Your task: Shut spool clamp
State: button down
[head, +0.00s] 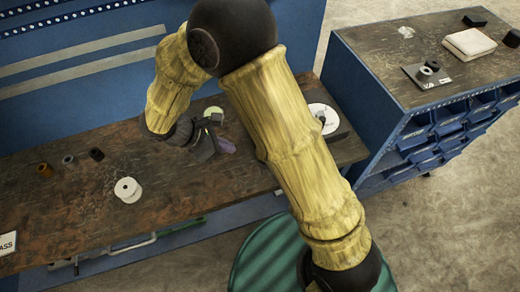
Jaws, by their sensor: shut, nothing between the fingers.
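My gripper (204,150) is low over the wooden workbench, left of my arm's large yellow link. Its dark fingers are small in the picture and look shut, with nothing seen between them. A purple piece (225,145) and a pale green round piece (213,112) show right beside and behind it. I cannot tell whether the gripper touches them. They may belong to the spool clamp, but I cannot make out its shape or how far open it is. A white spool (128,190) stands on the bench to the left, apart from the gripper.
Several small cylinders, one brown (45,170), stand at the bench's left. A white disc (323,117) lies on the bench (80,220) right of my arm. A blue drawer cabinet (400,150) stands at the right. The bench front between spool and gripper is mostly clear.

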jog(key=d+r+p+x, duration=0.1)
jog(key=d+p+x, duration=0.1)
jog(key=x, duration=1)
jog(key=shift+w+r+p, duration=0.2)
jog(key=shift+r+p, duration=0.15)
jog(key=shift+p, duration=0.3)
